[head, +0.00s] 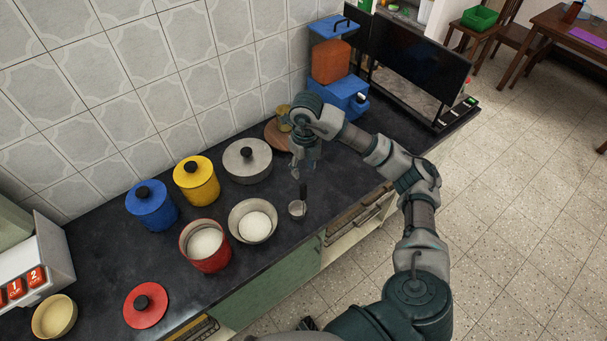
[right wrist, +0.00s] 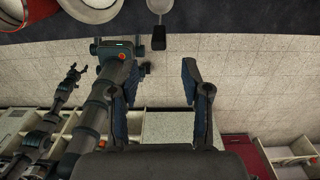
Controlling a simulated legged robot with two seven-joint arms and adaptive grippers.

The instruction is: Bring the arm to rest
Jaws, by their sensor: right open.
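My right arm reaches over the dark counter in the head view. Its gripper (head: 303,168) points down above the counter, to the right of the lidded grey pot (head: 247,160). In the right wrist view the fingers of this gripper (right wrist: 160,80) are spread, with nothing between them. A small metal scoop (head: 297,208) with a dark handle is on the counter just below the gripper in the head view. A scoop with a dark handle (right wrist: 158,38) also shows in the right wrist view. My left gripper (right wrist: 72,74) is small at the left there; its jaw state is unclear.
A red canister (head: 206,247) and a bowl (head: 252,222) hold white powder. Blue (head: 151,207) and yellow (head: 196,181) lidded canisters stand behind. A red lid (head: 145,305) lies near the front edge. A blue-and-orange appliance (head: 338,75) stands at the back right.

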